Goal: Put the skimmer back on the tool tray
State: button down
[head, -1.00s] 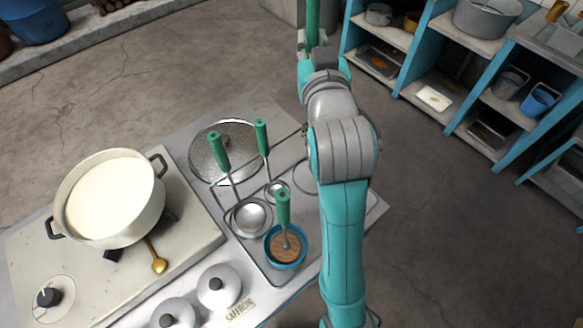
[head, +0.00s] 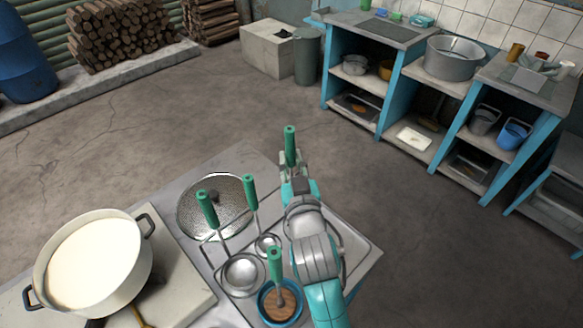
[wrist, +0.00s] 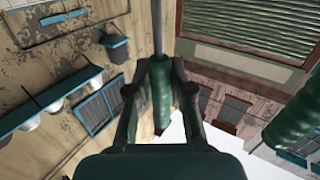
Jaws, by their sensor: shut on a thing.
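My gripper (head: 291,165) is shut on an upright green handle, which I take to be the skimmer's (head: 290,140). It is above the back right part of the steel tool tray (head: 362,250). In the wrist view the green handle (wrist: 160,88) is between the fingers, with a thin metal rod beyond it. The skimmer's head is hidden behind my gripper and arm, so I cannot tell whether it touches the tray. Two green-handled ladles (head: 243,274) (head: 267,243) and a green-handled tool in a blue bowl (head: 276,265) stand on the tray's left side.
A pot of milk (head: 95,255) sits on the stove at left. A round perforated disc (head: 228,196) with a dark knob lies behind the ladles. A turquoise shelf unit (head: 395,95) stands at back right. Open floor lies between it and the counter.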

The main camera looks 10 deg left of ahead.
jog(key=shift+f, duration=1.3)
jog(key=c, duration=1)
grip_release()
jog(key=shift+c, duration=0.2)
jog(key=shift+s, duration=0.1)
jog(key=v, duration=1.2)
